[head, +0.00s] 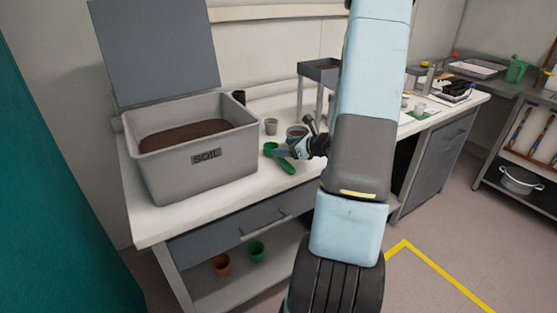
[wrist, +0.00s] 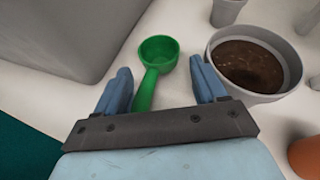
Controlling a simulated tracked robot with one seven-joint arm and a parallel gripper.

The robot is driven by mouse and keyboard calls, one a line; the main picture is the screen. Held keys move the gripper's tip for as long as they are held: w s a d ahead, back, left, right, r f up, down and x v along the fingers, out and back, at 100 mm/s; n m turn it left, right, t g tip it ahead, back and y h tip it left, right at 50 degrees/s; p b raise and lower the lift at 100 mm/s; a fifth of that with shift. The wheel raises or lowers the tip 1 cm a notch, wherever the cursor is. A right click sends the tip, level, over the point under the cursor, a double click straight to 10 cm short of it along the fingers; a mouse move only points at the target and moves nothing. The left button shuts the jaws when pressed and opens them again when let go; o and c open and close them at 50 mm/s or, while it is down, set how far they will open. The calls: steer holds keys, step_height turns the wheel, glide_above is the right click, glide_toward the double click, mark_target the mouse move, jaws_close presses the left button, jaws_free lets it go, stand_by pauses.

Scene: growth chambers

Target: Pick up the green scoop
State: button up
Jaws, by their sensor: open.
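The green scoop (head: 280,158) lies on the white bench just right of the grey soil bin. In the wrist view the scoop (wrist: 158,52) has its round bowl pointing away and its handle running back between my fingers. My gripper (wrist: 160,84) is open, with one blue finger on each side of the handle and a gap on both sides. In the head view my gripper (head: 288,152) is at the scoop, partly covering it. The near end of the handle is hidden behind the gripper body in the wrist view.
The grey soil bin (head: 205,178) stands left of the scoop, its lid raised. A pot of soil (wrist: 282,95) stands close beside my right finger. A small grey pot (head: 271,126) is behind the scoop. An orange-brown pot (wrist: 304,157) is at the lower right.

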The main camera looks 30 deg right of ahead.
steer(key=shift+x, duration=2.8)
steer(key=shift+f, duration=0.1)
steer(key=c, duration=0.9)
